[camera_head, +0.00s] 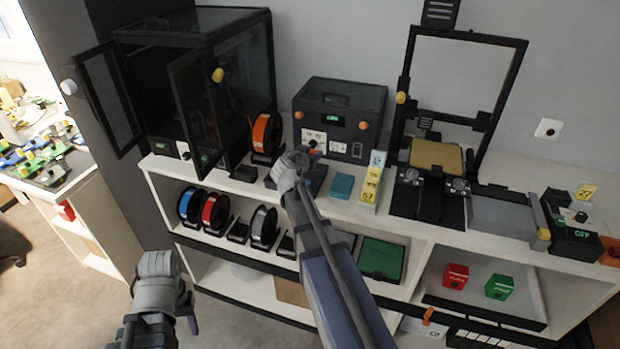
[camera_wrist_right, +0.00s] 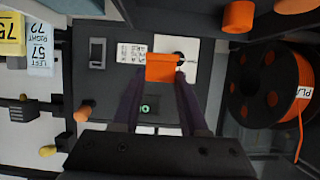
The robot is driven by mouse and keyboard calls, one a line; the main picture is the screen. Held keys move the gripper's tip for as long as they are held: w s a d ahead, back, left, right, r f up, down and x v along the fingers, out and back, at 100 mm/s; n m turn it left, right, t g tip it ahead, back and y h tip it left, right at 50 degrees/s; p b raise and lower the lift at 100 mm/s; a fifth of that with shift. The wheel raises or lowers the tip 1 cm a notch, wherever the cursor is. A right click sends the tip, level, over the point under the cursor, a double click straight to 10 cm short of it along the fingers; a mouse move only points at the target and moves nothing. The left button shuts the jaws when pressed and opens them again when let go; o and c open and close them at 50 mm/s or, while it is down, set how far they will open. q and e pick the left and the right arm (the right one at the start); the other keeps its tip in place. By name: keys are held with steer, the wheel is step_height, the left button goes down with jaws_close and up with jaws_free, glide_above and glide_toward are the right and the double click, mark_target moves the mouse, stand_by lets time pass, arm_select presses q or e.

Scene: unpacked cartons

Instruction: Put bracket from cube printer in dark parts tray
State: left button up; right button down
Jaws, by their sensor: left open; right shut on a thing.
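My right gripper (camera_wrist_right: 160,85) is shut on a small orange block-like piece, which I take as the bracket (camera_wrist_right: 160,68). In the head view my right gripper (camera_head: 292,163) is above the shelf top, in front of the dark box, and hides the bracket. A dark flat tray (camera_head: 316,180) shows partly behind my right wrist; I cannot tell its contents. The cube printer (camera_head: 245,80) is a black enclosure at the left with its doors standing open. My left gripper (camera_head: 190,302) is open, low at the left over the floor, away from the shelf.
A dark box (camera_head: 340,110) with a green display and orange knobs stands behind my right gripper. An orange spool (camera_head: 266,135) stands left of it, a teal block (camera_head: 342,186) and yellow labels (camera_head: 371,188) right. An open-frame printer (camera_head: 437,155) is farther right.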

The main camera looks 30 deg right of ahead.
mark_target(312, 177)
steer(key=shift+f+b, duration=2.6)
steer(key=shift+f, duration=0.55)
arm_select(q)
step_height(312, 177, down, 6)
arm_select(e)
steer(key=shift+r, duration=0.1)
arm_select(q)
steer(key=shift+f, duration=0.15)
arm_select(e)
steer(key=c, duration=0.7)
jaws_free()
steer(key=shift+r, duration=0.1)
arm_select(q)
step_height(312, 177, up, 5)
steer(key=p, duration=0.5)
arm_select(e)
steer(key=v, duration=1.2)
steer(key=shift+s, duration=0.1)
